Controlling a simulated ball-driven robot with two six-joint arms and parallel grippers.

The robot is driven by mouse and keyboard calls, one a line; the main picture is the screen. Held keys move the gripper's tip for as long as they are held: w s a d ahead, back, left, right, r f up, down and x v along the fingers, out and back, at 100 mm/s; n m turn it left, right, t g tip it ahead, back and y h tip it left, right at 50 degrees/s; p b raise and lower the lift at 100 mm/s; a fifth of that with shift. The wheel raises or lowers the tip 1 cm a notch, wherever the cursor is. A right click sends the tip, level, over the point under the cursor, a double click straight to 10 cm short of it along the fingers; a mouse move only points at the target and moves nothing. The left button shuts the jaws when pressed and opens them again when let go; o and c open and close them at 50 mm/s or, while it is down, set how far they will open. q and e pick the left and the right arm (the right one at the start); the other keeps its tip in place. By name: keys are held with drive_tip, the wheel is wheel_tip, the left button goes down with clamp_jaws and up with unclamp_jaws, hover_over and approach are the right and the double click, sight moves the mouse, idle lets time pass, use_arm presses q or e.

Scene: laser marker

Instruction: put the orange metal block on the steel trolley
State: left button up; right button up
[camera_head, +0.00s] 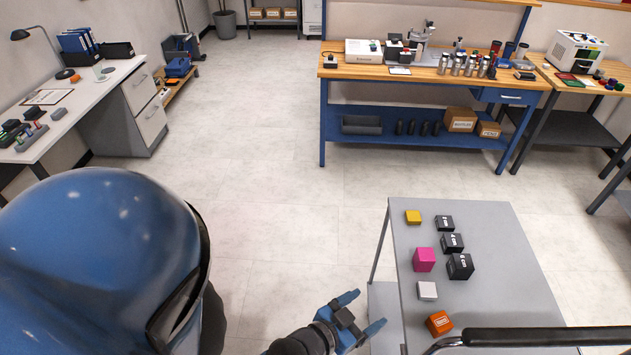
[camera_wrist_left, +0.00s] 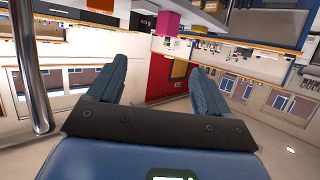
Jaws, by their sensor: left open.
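The orange metal block (camera_head: 439,323) sits on the top of the grey steel trolley (camera_head: 500,250), near its front left corner and close to the black handle. My left gripper (camera_head: 365,311) is just left of the trolley's left edge, apart from the orange block. Its blue fingers are spread with nothing between them. The left wrist view also shows the open fingers of the left gripper (camera_wrist_left: 153,85), with the magenta block (camera_wrist_left: 168,23) beyond them near the top. I cannot surely make out the orange block there. My right gripper is not in view.
The trolley top also carries a yellow block (camera_head: 413,217), the magenta block (camera_head: 424,259), a light grey block (camera_head: 427,290) and black labelled blocks (camera_head: 460,266). Its right half is bare. The black handle (camera_head: 540,337) crosses the front. A workbench (camera_head: 430,75) stands behind, with open floor between.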

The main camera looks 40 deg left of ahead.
use_arm(q)
drive_tip(key=s+a+r+n+t+y, duration=0.2)
drive_tip(key=s+a+r, duration=0.4)
drive_tip(key=s, duration=0.3)
drive_tip(key=shift+a+r+n+t+y, duration=0.2)
drive_tip(key=shift+n+t+y, duration=0.3)
drive_tip(key=shift+t, duration=0.5)
